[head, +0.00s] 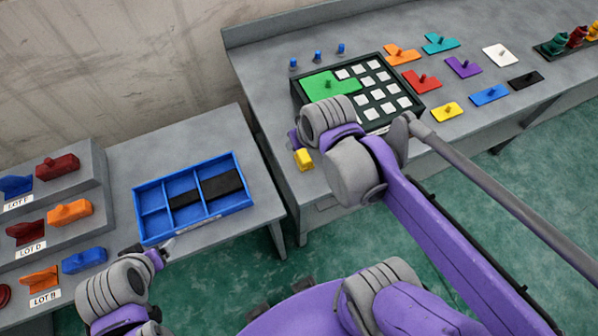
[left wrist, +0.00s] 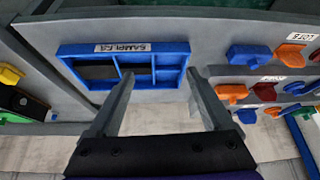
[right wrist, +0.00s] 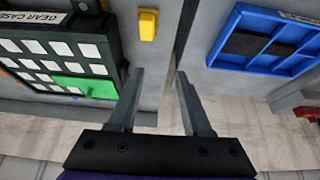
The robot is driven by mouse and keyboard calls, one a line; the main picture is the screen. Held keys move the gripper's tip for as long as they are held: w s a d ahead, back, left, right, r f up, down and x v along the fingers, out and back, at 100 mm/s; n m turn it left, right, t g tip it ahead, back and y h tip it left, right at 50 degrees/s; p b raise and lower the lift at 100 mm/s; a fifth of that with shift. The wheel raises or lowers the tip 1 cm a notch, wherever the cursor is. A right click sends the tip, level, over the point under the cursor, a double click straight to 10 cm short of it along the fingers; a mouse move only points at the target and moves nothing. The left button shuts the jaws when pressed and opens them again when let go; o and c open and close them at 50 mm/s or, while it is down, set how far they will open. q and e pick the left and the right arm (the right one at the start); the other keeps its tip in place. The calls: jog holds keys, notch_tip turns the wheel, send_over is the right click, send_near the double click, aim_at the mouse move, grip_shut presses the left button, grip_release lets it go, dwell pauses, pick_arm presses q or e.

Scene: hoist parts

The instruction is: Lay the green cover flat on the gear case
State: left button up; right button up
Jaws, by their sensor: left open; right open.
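The gear case (head: 412,112) is a dark tray with a grid of white squares on the grey bench; its labelled wall (right wrist: 75,25) shows in the right wrist view. The green cover (head: 330,84), with a small knob, lies over the case's left corner; it also shows in the right wrist view (right wrist: 88,86). It looks flat, but I cannot tell whether it is fully seated. My right gripper (right wrist: 160,72) is open and empty, beside the case; in the head view my arm mostly hides it. My left gripper (head: 165,250) is open and empty by the blue tray's front edge.
A blue divided tray (head: 143,198) with black pieces sits on the lower left table. A yellow block (head: 303,158) stands at the bench's front edge. Several coloured flat pieces, such as a red one (head: 421,79), lie right of the case. Lot shelves (head: 95,170) stand far left.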

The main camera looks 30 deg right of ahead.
jog(key=s+a+f+n, duration=0.1)
jog(key=s+a+f, duration=0.3)
jog(key=s, duration=0.1)
jog(key=shift+s+y, duration=0.3)
jog(key=shift+s, duration=0.05)
jog(key=shift+d+f, duration=0.1)
